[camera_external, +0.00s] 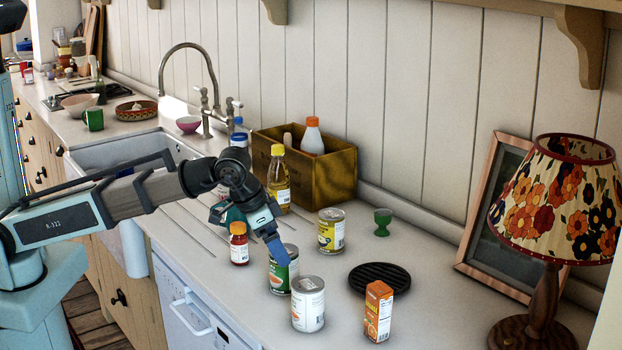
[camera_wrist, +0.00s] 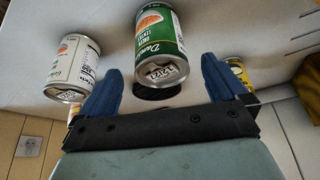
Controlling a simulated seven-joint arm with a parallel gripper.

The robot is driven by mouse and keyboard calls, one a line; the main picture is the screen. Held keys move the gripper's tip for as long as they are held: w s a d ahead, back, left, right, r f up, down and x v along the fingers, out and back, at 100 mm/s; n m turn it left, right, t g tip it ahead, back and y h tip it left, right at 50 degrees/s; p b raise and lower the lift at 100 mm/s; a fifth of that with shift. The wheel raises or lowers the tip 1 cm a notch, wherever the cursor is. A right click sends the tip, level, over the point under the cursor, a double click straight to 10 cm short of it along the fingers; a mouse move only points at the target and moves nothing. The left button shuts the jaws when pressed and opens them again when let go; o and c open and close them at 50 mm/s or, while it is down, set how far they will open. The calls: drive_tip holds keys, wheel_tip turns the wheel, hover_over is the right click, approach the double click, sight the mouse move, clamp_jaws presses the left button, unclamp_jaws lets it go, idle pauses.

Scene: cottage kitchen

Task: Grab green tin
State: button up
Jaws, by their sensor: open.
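The green tin (camera_external: 281,270) stands upright on the counter, with a green label and an orange picture. It also shows in the wrist view (camera_wrist: 161,45), near the middle top, between the lines of the two blue fingers. My gripper (camera_external: 274,248) is open and empty, close above and beside the green tin in the external view, where a blue finger overlaps it. In the wrist view my gripper (camera_wrist: 158,85) has its fingers spread wide, with the tin just beyond their tips. I cannot tell whether a finger touches the tin.
A white-labelled tin (camera_external: 308,305) stands close to the green tin, in front. A wooden crate (camera_external: 337,176) stands behind.

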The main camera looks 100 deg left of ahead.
sight(284, 269)
drive_tip(key=shift+x, duration=2.8)
drive_tip(key=shift+w+a, duration=0.1)
drive_tip(key=shift+w, duration=0.05)
drive_tip(key=shift+c, duration=0.3)
drive_tip(key=shift+r, duration=0.1)
drive_tip(key=c, duration=1.3)
drive_tip(key=shift+o, duration=0.2)
